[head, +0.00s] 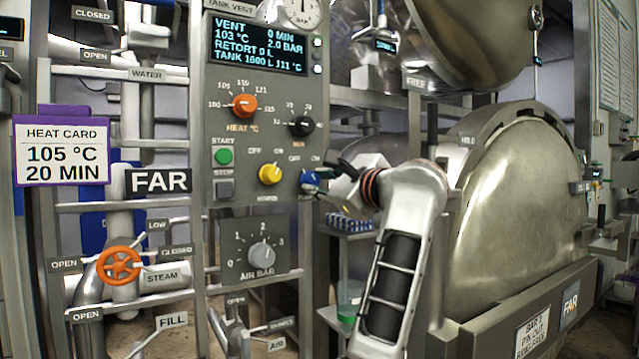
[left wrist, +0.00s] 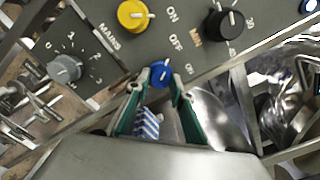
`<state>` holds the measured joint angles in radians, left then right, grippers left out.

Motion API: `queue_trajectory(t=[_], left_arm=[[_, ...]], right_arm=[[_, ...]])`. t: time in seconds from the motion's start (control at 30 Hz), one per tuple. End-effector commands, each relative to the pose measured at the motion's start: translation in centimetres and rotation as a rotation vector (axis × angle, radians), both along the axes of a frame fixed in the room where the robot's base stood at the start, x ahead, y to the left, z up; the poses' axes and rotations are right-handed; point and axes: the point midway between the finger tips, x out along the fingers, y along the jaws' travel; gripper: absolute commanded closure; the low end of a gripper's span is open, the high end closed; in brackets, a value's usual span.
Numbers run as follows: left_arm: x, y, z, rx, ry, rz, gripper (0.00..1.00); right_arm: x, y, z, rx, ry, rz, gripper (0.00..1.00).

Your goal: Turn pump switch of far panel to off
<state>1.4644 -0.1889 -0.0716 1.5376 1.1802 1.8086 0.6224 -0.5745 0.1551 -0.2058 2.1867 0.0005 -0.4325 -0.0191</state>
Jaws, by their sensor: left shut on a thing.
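The far panel (head: 222,120) is a grey box with a display, beside a FAR sign (head: 158,181). My right gripper is out of view.
A yellow MAINS knob (head: 271,174), a black MIN knob (head: 302,126) and an orange heat knob (head: 245,105) are on the same panel. The air bar dial (head: 262,254) is below. The large metal retort (head: 525,190) stands right of my arm.

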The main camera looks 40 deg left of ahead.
Motion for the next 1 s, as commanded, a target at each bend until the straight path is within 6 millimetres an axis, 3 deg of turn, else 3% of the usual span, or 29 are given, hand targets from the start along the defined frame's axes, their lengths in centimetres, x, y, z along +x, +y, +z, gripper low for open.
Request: queue_trajectory(t=[0.1, 0.13, 0.17, 0.2, 0.57, 1.0], left_arm=[[0.0, 0.0, -0.1, -0.002, 0.0, -0.001, 0.99], [0.0, 0.0, -0.1, -0.002, 0.0, -0.001, 0.7], [0.0, 0.0, -0.1, -0.002, 0.0, -0.001, 0.62], [0.0, 0.0, -0.1, -0.002, 0.0, -0.001, 0.61], [-0.1, -0.3, 0.0, 0.0, 0.0, -0.001, 0.61], [-2.4, -6.0, -0.1, -0.002, 0.001, -0.004, 0.61]], right_arm=[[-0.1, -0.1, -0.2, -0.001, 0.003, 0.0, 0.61], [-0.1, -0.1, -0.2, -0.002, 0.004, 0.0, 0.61], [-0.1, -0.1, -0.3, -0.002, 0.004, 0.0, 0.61], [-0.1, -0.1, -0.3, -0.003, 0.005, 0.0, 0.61], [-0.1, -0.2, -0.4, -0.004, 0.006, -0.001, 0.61], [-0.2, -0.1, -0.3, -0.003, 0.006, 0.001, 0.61]])
